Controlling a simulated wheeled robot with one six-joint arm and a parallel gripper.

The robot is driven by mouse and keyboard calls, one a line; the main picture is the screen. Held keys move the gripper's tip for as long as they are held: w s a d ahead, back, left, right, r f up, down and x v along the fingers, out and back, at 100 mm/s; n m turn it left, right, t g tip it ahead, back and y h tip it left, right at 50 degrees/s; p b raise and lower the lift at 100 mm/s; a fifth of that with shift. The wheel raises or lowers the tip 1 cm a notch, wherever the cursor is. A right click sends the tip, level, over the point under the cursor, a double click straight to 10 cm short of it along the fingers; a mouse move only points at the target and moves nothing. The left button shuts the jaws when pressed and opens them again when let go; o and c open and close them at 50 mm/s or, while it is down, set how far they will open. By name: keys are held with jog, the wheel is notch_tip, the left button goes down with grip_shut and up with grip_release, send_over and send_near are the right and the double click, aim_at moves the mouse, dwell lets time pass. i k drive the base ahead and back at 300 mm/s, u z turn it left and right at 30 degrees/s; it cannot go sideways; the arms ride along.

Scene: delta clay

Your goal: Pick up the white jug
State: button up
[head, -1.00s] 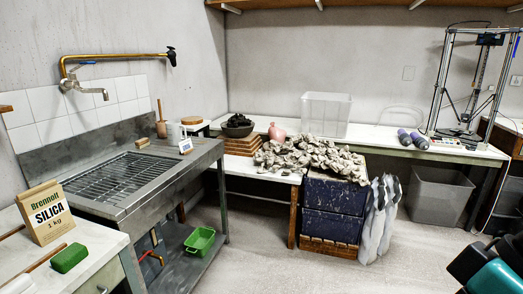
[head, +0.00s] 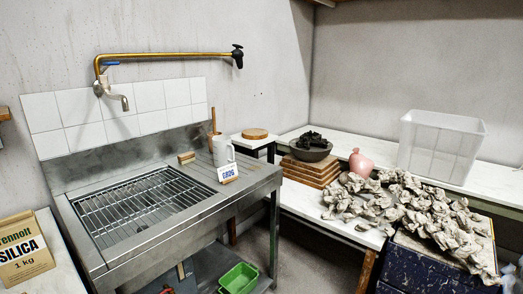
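The white jug (head: 222,150) stands upright on the right end of the metal sink unit, near its back edge. A small card reading "GROG" (head: 228,173) stands in front of it and covers a little of its base. A brown pot with a wooden handle sticking up (head: 213,140) is just behind the jug at its left. My gripper is not in view.
The metal sink (head: 150,205) has a wire rack in its basin. A brass pipe and tap (head: 112,96) hang above it. A green basket (head: 239,279) sits below. Clay lumps (head: 420,212), a pink vase (head: 361,163) and a dark bowl (head: 311,150) are to the right.

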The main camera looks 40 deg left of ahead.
aim_at(223, 149)
jog(key=u, duration=0.15)
jog(key=i, duration=1.55)
jog(key=u, duration=0.8)
jog(key=i, duration=0.8)
jog(key=u, duration=1.65)
jog(key=i, duration=0.8)
jog(key=u, duration=0.7)
